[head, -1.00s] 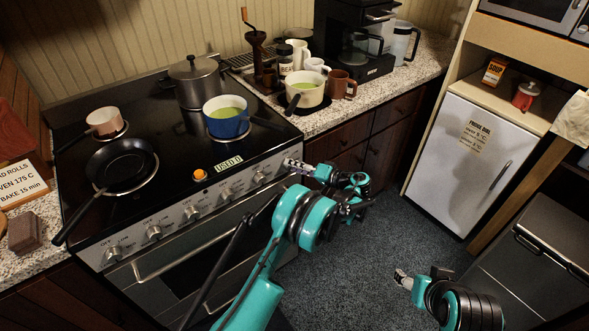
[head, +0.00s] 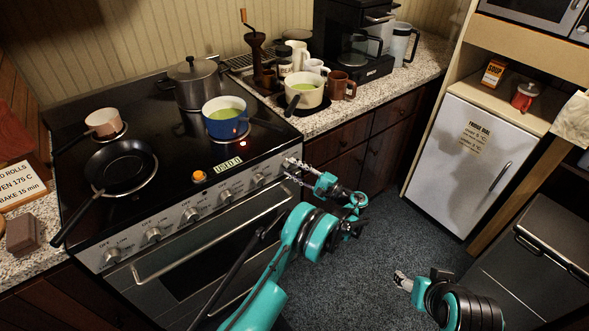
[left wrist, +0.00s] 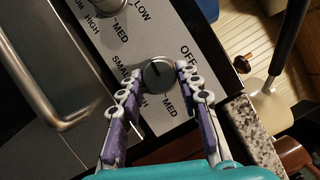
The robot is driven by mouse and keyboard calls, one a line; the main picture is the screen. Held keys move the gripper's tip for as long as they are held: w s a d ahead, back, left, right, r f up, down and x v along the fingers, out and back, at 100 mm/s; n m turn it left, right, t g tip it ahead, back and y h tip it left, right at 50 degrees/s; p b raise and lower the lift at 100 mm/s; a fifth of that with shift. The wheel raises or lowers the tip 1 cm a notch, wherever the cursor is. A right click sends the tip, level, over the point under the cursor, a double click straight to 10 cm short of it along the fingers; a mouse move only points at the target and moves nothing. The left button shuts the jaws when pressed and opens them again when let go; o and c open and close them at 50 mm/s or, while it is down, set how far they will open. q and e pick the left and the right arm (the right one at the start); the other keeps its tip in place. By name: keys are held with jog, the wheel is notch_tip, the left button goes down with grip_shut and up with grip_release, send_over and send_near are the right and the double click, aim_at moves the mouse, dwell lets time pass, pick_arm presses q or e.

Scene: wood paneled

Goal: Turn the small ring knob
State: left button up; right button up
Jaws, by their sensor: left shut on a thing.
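The small ring knob (left wrist: 158,76) is a round metal knob at the right end of the stove's front panel. In the left wrist view the labels OFF, SMALL and MED surround it, and a dark line marks its face. My left gripper (left wrist: 157,80) has its fingertips on both sides of the knob and is shut on it. In the head view my left gripper (head: 291,166) is at the panel's right end and hides most of the knob. My right gripper (head: 402,282) is over the floor, away from the stove; its jaw state is unclear.
Several other knobs line the panel, the nearest one (head: 259,179) to the left. An oven handle (head: 215,235) runs below. A blue pot (head: 226,122), a grey pot (head: 195,82) and a black pan (head: 120,168) stand on the cooktop. The floor (head: 350,265) is clear.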

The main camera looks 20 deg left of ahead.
pick_arm(q)
jog(key=shift+m+t, duration=0.4)
jog(key=shift+m, duration=0.9)
jog(key=shift+f+y, duration=0.1)
jog(key=shift+y, duration=0.2)
jog(key=o, duration=1.2)
jog(key=shift+c, duration=0.2)
jog(key=v, duration=1.2)
